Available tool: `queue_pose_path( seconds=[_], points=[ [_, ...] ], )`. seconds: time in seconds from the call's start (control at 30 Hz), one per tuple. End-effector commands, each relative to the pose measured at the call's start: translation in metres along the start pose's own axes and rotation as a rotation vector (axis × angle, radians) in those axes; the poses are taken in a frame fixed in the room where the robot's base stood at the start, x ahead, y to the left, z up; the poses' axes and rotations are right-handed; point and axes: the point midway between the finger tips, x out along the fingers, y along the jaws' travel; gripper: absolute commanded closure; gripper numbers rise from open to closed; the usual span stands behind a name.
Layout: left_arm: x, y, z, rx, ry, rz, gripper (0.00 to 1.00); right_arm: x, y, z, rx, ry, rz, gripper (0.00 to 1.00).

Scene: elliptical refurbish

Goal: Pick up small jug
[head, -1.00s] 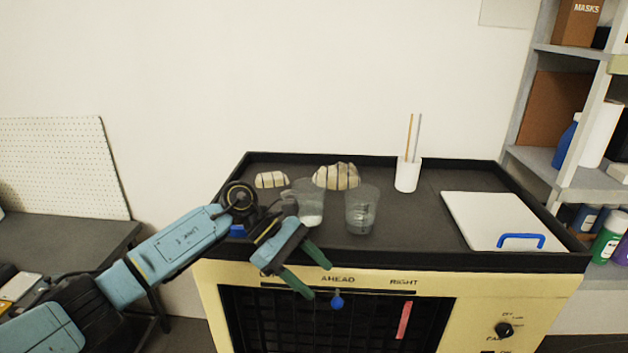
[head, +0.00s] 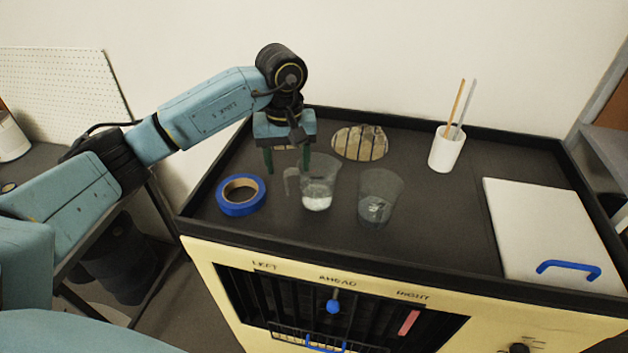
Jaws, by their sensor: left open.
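A small clear jug (head: 317,188) stands upright on the dark tray top, with some pale contents at its bottom and its handle pointing left. My left gripper (head: 287,162) is open, its green fingers pointing down, just above and to the left of the jug, near the handle. The fingers look empty; whether one touches the jug I cannot tell. My right gripper is not in view.
A clear cup (head: 380,200) stands close to the jug's right. A blue tape roll (head: 241,195) lies at left. A slatted pale round piece (head: 360,143), a white holder with sticks (head: 447,148) and a white lid (head: 550,235) are around. A raised rim (head: 420,260) edges the top.

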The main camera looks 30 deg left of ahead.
Motion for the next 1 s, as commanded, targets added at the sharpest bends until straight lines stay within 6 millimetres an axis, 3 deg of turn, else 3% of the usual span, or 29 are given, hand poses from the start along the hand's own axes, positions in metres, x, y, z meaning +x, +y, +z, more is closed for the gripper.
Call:
queue_pose_path(
  seconds=[0.27, 0.5, 0.8, 1.0],
  points=[
    [0.022, 0.002, 0.003, 0.0, -0.005, -0.001, 0.44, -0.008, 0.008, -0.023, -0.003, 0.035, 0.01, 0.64],
    [0.055, 0.003, 0.005, -0.002, -0.003, 0.001, 0.44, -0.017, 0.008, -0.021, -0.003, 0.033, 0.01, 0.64],
    [0.06, 0.003, 0.004, -0.001, 0.0, 0.002, 0.44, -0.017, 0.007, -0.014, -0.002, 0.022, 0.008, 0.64],
    [0.06, 0.003, 0.004, -0.001, 0.0, 0.002, 0.71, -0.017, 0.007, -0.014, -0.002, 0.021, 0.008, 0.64]
  ],
)
